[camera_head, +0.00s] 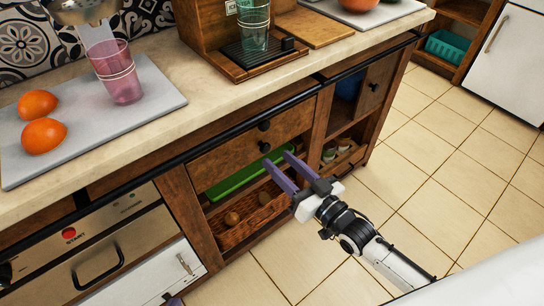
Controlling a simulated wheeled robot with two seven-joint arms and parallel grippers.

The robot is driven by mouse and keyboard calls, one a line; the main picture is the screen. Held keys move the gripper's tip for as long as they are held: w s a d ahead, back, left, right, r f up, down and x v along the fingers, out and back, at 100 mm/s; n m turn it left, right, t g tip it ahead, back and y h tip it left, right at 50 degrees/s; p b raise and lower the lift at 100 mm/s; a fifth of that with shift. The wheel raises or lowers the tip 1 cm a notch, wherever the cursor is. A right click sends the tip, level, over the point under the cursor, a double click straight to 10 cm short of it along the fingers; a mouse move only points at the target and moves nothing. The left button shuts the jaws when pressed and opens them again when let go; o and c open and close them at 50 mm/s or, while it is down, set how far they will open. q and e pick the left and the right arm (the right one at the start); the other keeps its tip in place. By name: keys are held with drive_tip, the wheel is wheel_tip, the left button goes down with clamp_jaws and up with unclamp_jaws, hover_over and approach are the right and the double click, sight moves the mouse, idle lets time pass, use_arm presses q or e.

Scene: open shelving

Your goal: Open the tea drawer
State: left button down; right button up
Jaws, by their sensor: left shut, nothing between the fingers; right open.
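A wooden drawer front (225,160) with black knobs (264,147) sits under the counter, below the wooden dispenser stand; it looks closed. I see no label marking it as the tea drawer, and cannot tell whether the two knobs belong to one drawer or two. My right gripper (277,158) has purple fingers, open and empty, pointing toward the drawer, with the tips just below and right of the lower knob. Contact with the drawer is not visible. Only a small purple tip of my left gripper (173,301) shows at the bottom edge; it is shut and empty.
A black rail (215,132) runs along the counter's front edge. Below the drawer are a green tray (235,178) and a wicker basket (225,235). An oven front (100,262) stands left. Oranges (44,136) and a pink cup (118,78) are on the counter. The tiled floor right is clear.

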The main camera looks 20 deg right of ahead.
sight(267, 150)
drive_tip(key=shift+x, duration=2.1)
clamp_jaws()
